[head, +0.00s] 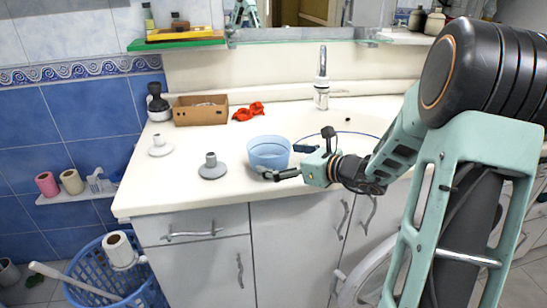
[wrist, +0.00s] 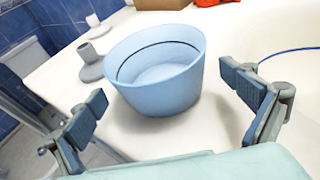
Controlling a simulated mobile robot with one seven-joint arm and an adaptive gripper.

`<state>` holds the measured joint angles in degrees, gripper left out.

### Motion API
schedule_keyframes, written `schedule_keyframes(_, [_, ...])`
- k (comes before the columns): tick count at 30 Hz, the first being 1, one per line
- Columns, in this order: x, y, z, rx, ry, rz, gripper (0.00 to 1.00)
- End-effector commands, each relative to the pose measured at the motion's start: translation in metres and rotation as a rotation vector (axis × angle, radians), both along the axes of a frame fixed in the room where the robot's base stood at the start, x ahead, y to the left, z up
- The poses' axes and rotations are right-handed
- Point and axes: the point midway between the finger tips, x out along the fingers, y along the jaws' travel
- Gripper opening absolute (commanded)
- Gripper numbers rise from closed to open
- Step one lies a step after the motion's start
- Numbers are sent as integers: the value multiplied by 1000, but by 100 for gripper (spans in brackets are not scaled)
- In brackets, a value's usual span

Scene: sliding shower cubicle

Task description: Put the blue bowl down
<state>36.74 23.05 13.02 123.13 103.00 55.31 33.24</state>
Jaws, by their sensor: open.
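The blue bowl (head: 269,153) stands upright on the white counter (head: 225,215), near its front edge and left of the sink. In the wrist view the bowl (wrist: 157,72) looks empty and sits beyond and between my spread fingers, with clear space on both sides. My gripper (head: 287,161) is open, with its fingers pointing left at the bowl. In the wrist view the gripper (wrist: 165,105) holds nothing. In the head view, one finger passes in front of the bowl's lower edge.
A grey stand (head: 211,167) is left of the bowl and a white one (head: 160,147) farther left. A brown box (head: 201,110), a red item (head: 249,111) and a dark bottle (head: 158,103) stand behind. The faucet (head: 321,78) and sink are to the right.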

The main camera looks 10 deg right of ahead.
Motion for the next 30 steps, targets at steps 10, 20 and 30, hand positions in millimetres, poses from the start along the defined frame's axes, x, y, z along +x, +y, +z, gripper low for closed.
schedule_keyframes(10, [-58,-42,23,-1,1,-3,98])
schedule_keyframes(20, [-77,-54,29,1,1,1,98])
schedule_keyframes(30, [-77,-54,29,0,0,1,98])
